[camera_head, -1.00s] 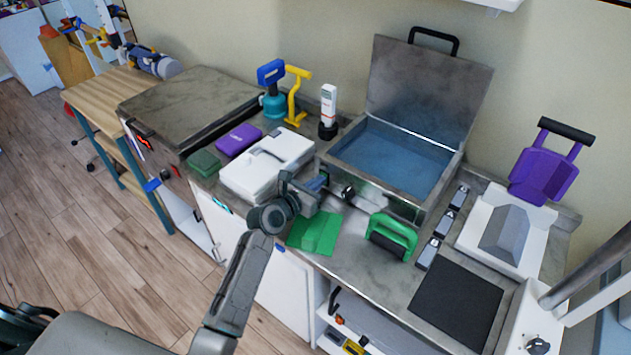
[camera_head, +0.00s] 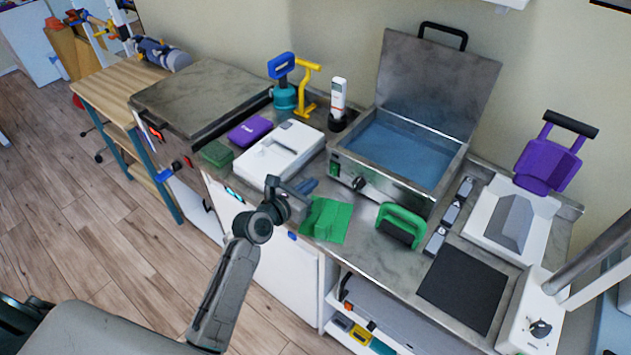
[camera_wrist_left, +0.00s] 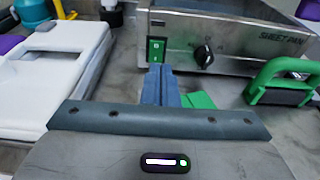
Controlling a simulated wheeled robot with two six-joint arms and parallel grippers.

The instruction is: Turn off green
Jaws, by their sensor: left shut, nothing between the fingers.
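The green rocker switch (camera_head: 335,169) sits on the front left of the metal water-bath unit (camera_head: 405,193), left of its black knob (camera_head: 358,183). It shows larger in the left wrist view (camera_wrist_left: 156,49), with a light mark; I cannot tell which way it is pressed. My left gripper (camera_head: 309,186) is shut and empty, in front of the unit and below left of the switch. In the left wrist view its blue fingers (camera_wrist_left: 160,86) point at the unit just below the switch, seemingly a little apart from it. My right gripper is not in view.
A green folded cloth or block (camera_head: 328,220) lies beneath the gripper. A white case (camera_head: 280,150) stands to the left, a green-handled tool (camera_head: 401,226) to the right. A black mat (camera_head: 463,287) lies farther right on the counter.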

